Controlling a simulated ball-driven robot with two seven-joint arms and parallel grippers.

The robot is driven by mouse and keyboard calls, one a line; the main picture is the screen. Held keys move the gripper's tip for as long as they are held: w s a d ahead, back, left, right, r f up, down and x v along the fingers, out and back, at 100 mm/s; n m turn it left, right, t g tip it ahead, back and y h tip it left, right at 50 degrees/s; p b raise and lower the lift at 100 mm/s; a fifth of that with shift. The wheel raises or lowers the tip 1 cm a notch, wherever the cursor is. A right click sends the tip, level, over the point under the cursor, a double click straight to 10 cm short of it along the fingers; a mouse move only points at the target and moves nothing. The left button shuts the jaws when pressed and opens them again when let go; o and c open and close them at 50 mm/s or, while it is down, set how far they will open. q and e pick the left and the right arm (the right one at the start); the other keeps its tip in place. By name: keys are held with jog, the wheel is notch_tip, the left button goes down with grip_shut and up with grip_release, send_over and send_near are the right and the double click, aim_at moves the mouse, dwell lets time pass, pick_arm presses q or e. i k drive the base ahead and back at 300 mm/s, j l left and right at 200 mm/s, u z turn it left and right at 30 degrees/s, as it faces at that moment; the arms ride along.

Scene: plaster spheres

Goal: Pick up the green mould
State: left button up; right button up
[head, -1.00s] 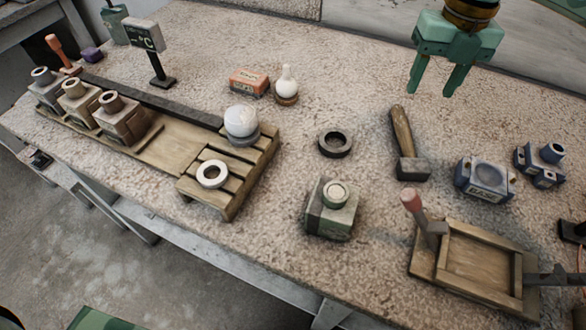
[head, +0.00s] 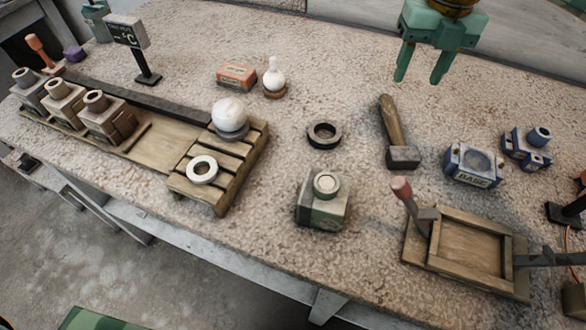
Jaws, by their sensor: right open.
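The green mould (head: 322,208) is a grey-green block with a pale round collar on top. It stands upright on the stone-topped table (head: 350,70), near the front edge, in the middle of the head view. My right gripper (head: 420,78) is green, open and empty. It hangs at the top right with its fingers pointing down, well behind and to the right of the mould. Nothing hides the mould. My left gripper is not in view.
A black ring (head: 324,135) lies just behind the mould. A mallet (head: 396,135) lies between the mould and my gripper's side. A wooden frame with a lever (head: 470,248) stands to the right. A slatted rack (head: 215,192) with a white ball (head: 229,113) stands left.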

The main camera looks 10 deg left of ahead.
aim_at(321, 204)
jog(key=k+l, duration=0.15)
jog(key=k, duration=0.35)
jog(key=k+l, duration=0.15)
jog(key=k, duration=0.35)
jog(key=k+l, duration=0.15)
jog(key=k, duration=0.35)
jog(key=k+l, duration=0.15)
jog(key=k, duration=0.3)
